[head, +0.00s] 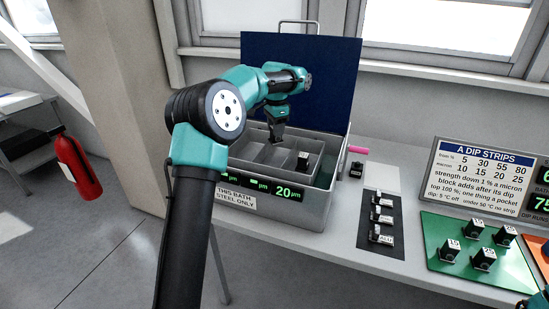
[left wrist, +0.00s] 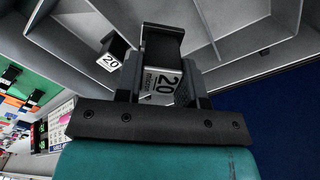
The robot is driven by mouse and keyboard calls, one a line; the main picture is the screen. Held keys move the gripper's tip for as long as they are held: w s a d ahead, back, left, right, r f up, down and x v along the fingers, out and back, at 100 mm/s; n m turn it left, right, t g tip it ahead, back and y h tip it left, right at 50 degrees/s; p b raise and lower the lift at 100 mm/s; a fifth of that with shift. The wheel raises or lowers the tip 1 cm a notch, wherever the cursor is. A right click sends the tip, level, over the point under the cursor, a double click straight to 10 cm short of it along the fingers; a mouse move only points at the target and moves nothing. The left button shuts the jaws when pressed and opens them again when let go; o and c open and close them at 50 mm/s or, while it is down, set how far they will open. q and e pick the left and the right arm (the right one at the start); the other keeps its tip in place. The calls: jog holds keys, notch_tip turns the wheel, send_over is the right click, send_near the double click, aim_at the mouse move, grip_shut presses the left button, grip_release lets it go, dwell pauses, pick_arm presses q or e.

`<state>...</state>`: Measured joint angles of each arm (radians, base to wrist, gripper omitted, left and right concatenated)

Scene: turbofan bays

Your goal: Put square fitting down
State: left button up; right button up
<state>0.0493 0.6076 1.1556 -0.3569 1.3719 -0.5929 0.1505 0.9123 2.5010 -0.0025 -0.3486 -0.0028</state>
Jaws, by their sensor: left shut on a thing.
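My left gripper (head: 278,137) points down over the grey bath (head: 318,205), above its divided compartments. It is shut on a small fitting with a pale face marked 20 micron, which shows between the fingers in the left wrist view (left wrist: 163,88). The left wrist view also shows the gripper (left wrist: 160,95) close up. In the head view the fitting is small and dark, and its square shape cannot be made out. A second block marked 20 (head: 303,161) stands in the right compartment; it also shows in the left wrist view (left wrist: 111,58). A bit of my right arm shows at the lower right corner.
The bath's blue lid (head: 300,70) stands open behind it. Right of the bath are a black strip (head: 378,240) with several blocks, a lone dark block (head: 356,169), a green tray (head: 465,262) with several blocks and a sign (head: 484,178).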

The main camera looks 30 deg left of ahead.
aim_at(276, 140)
pick_arm(q)
notch_tip(276, 140, down, 5)
jog(key=shift+f, duration=0.1)
dwell(0.3)
jog(key=shift+f, duration=1.9)
jog(key=shift+f, duration=0.1)
jog(key=o, duration=1)
jog(key=shift+o, duration=0.2)
notch_tip(276, 140, up, 12)
jog(key=shift+r, duration=0.15)
